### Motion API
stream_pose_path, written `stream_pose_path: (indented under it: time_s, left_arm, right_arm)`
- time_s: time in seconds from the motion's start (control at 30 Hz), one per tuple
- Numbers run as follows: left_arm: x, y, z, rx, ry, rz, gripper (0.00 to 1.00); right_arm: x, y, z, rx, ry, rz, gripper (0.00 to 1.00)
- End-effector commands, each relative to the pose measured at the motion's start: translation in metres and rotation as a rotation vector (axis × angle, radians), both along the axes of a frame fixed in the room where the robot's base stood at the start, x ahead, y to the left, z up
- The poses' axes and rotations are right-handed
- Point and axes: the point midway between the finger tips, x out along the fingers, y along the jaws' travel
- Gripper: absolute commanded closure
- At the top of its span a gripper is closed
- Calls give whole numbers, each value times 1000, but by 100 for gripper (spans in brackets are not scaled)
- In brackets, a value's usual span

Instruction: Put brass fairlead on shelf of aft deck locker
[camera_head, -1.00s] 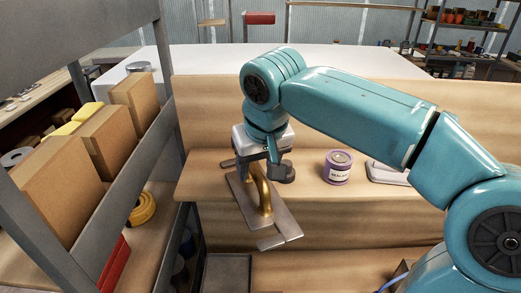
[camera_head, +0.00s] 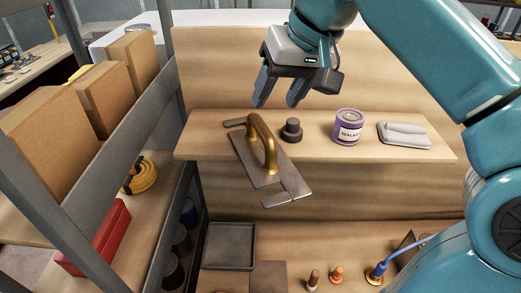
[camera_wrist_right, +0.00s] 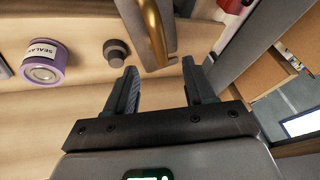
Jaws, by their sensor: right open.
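The brass fairlead (camera_head: 269,150), a gold arch on a flat grey plate, rests on the wooden shelf (camera_head: 215,145) of the locker. The plate's near end sticks out past the shelf's front edge. In the right wrist view the brass arch (camera_wrist_right: 154,32) shows at the top, beyond the fingertips. My right gripper (camera_head: 278,102) is open and empty, above and behind the fairlead and apart from it. Its two separated fingers also show in the right wrist view (camera_wrist_right: 160,85). My left gripper is not in view.
On the shelf, a dark round knob (camera_head: 291,130), a purple sealant tin (camera_head: 349,127) and a folded grey cloth (camera_head: 404,134) stand right of the fairlead. A grey rack (camera_head: 135,135) with boxes is at left. A dark tray (camera_head: 230,247) and small fittings lie below.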

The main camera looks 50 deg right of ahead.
Motion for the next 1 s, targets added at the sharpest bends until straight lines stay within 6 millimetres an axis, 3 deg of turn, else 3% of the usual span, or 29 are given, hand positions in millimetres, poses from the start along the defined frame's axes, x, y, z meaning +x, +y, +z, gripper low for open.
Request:
stream_pose_path:
  time_s: [0.03, 0.2, 0.47, 0.73, 1.0]
  left_arm:
    - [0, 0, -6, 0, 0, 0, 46]
    - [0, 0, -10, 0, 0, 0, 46]
    - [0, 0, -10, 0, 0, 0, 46]
    - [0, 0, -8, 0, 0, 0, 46]
    - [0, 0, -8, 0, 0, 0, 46]
  right_arm:
    - [4, -1, -15, 0, 4, -2, 46]
    - [20, -2, -45, 0, 4, -1, 46]
    - [31, -2, -65, 0, 1, 0, 46]
    - [49, -4, -101, 1, 2, -1, 46]
    - [52, -4, -105, 0, -1, 0, 46]
